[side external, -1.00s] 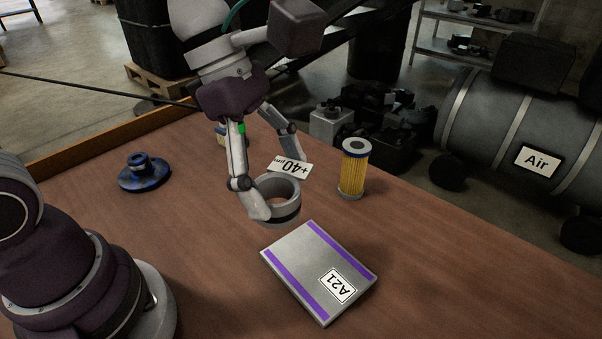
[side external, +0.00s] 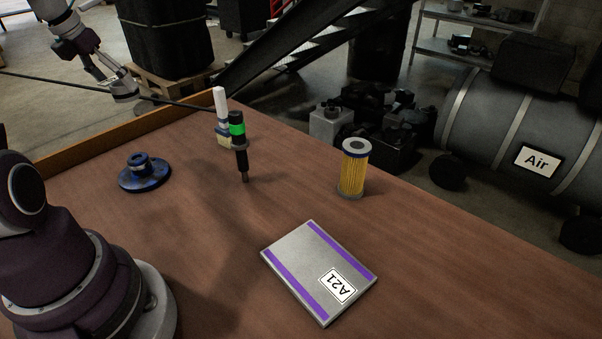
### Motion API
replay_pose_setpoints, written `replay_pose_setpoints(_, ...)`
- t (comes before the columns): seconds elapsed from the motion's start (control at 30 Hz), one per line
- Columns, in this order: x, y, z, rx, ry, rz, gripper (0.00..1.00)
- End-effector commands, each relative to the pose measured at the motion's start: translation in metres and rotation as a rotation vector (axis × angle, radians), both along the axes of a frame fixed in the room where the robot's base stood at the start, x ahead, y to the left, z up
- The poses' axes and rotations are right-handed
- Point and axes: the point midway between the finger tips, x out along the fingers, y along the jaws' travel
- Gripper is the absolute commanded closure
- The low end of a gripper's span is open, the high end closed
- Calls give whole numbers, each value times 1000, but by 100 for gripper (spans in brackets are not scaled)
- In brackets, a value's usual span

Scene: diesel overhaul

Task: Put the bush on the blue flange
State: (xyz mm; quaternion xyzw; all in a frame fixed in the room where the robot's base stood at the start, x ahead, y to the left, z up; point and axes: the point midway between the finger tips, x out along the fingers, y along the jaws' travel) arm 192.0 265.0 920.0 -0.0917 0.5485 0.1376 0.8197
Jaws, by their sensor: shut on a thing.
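The blue flange (side external: 144,180), a dark blue disc with a raised hub, lies on the wooden table at the left. My gripper (side external: 117,85) is at the upper left of the side external view, high up and apart from the flange. It is shut on the grey ring-shaped bush (side external: 125,92), which looks small here. In the picture the bush appears above the flange and a little to its left. Its exact height and depth over the table are hard to tell, and its bore is barely visible.
A black tool with a green band (side external: 238,145) stands beside a white-topped item (side external: 221,105) behind the table's middle. A yellow filter (side external: 353,172) stands to the right. A grey A21 case (side external: 303,262) lies in front. A wooden ledge (side external: 110,136) edges the back left.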

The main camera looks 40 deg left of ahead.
Motion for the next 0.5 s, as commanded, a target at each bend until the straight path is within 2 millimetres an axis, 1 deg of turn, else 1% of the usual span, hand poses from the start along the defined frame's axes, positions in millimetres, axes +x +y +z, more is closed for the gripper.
replay_pose_setpoints(0.03, -7, 7, -1, 1, 0, 30, 66)
replay_pose_setpoints(0.1, -16, 15, -2, 0, 0, 66, 66)
replay_pose_setpoints(0.47, -15, 13, -53, -5, 0, 63, 66)
replay_pose_setpoints(0.5, -15, 13, -62, -5, 1, 63, 66)
